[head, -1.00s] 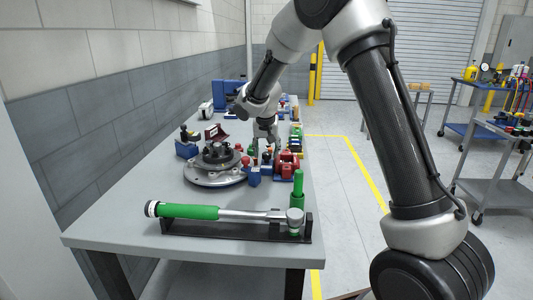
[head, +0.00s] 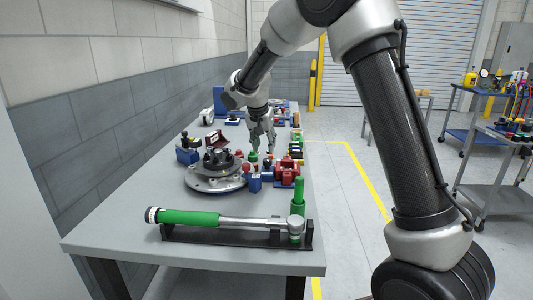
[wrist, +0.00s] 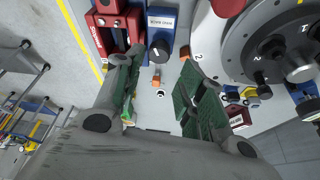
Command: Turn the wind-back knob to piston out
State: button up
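In the wrist view, a blue block (wrist: 159,22) with a white label carries a dark round knob (wrist: 160,50) at its near end; the label is too small to read surely. It looks like the wind-back knob, but I cannot confirm this. My gripper (wrist: 156,92) is open and empty, its green-padded fingers spread below the knob in the picture and apart from it. In the head view, my gripper (head: 262,149) hangs over the bench beyond the round fixture, near small blue blocks (head: 254,184). The knob's setting is not readable.
A round grey chassis fixture (head: 214,184) stands beside the blue blocks, and a red device (head: 288,170) is on their other side. A green-handled tool (head: 188,214) lies in a black holder at the bench's near end. Small orange pieces (wrist: 157,78) lie near the fingers.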

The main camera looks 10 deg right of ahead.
aim_at(267, 160)
jog(key=shift+m+h, duration=0.4)
jog(key=shift+m, duration=0.5)
jog(key=x, duration=0.7)
jog(key=shift+w+a+f, duration=0.1)
jog(key=shift+w+f, duration=0.05)
jog(key=shift+f, duration=0.2)
jog(key=shift+c, duration=0.5)
jog(key=c, duration=0.6)
